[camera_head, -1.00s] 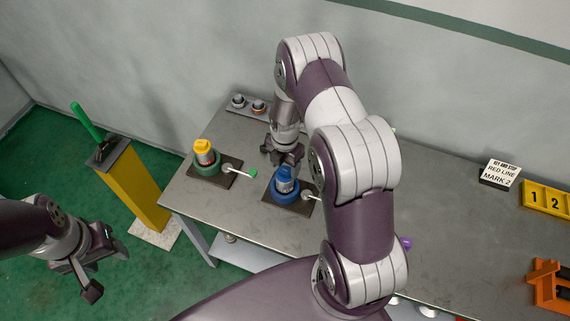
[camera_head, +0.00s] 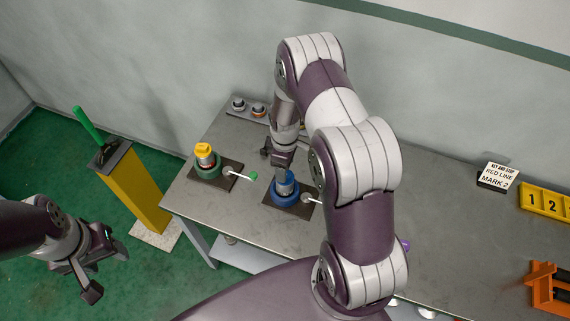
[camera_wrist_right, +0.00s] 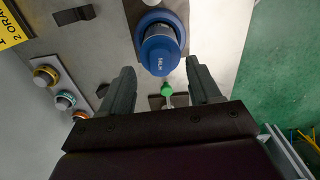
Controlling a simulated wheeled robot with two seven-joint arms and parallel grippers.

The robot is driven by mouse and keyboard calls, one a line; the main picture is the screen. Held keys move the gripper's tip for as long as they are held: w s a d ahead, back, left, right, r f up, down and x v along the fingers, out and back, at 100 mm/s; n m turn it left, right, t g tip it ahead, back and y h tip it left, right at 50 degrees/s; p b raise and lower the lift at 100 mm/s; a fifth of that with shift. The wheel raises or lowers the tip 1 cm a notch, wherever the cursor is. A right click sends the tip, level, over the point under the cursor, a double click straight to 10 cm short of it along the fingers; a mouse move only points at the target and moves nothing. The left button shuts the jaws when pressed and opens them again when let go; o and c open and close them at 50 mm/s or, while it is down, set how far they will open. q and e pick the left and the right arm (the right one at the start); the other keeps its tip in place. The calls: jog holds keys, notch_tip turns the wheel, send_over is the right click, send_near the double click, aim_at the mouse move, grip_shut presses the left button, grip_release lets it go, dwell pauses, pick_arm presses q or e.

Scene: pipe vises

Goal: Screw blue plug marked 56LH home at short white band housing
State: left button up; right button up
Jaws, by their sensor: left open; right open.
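The blue plug (camera_head: 286,187) stands upright in a blue-ringed vise on the table in the head view, partly hidden by my right gripper (camera_head: 281,158). In the right wrist view the blue plug (camera_wrist_right: 161,52) shows small white marking, too small to read surely, and a silvery body behind its cap. My right gripper's open fingers (camera_wrist_right: 160,70) are to either side of the plug's near end, with gaps on both sides. I cannot make out a short white band. My left gripper (camera_head: 106,271) is open and empty, off the table at lower left.
A yellow-capped fitting (camera_head: 204,153) stands in a green vise to the left, with a green-tipped lever (camera_head: 251,176). A rack of ringed parts (camera_wrist_right: 63,98) lies behind. A yellow post (camera_head: 132,187) stands beside the table. A sign (camera_head: 499,175) and orange stand (camera_head: 549,289) are right.

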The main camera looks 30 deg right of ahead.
jog(key=m, duration=0.6)
jog(key=shift+m, duration=0.3)
jog(key=m, duration=1.5)
jog(key=shift+f+b, duration=0.85)
jog(key=shift+f, duration=0.35)
jog(key=shift+r, duration=0.1)
